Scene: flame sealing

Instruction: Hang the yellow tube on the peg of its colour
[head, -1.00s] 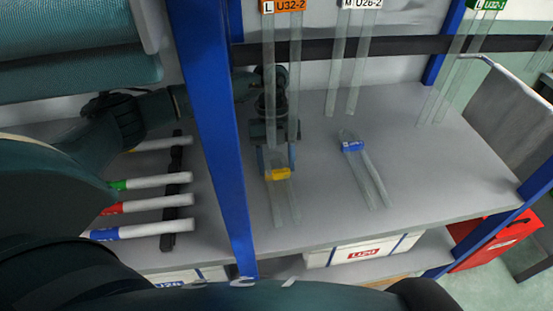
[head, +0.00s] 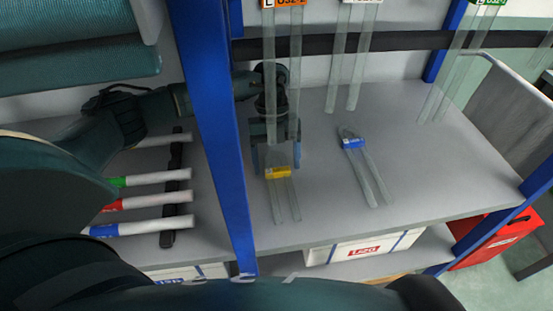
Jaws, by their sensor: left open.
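The yellow-banded clear tube (head: 278,173) lies on the grey shelf, its two legs pointing toward the front edge. My left gripper (head: 275,164) is open at the banded end of this tube, with its fingers apart on either side. The hanging clear tube in front partly hides the gripper, and I cannot tell whether the fingers touch the yellow tube. No yellow peg can be made out. My right gripper is not in view.
A blue-banded tube (head: 353,143) lies to the right on the shelf (head: 440,170). Clear tubes hang above under orange (head: 290,3) and green labels. A blue post (head: 215,150) stands left. White rods with coloured ends (head: 145,204) lie across a black bar.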

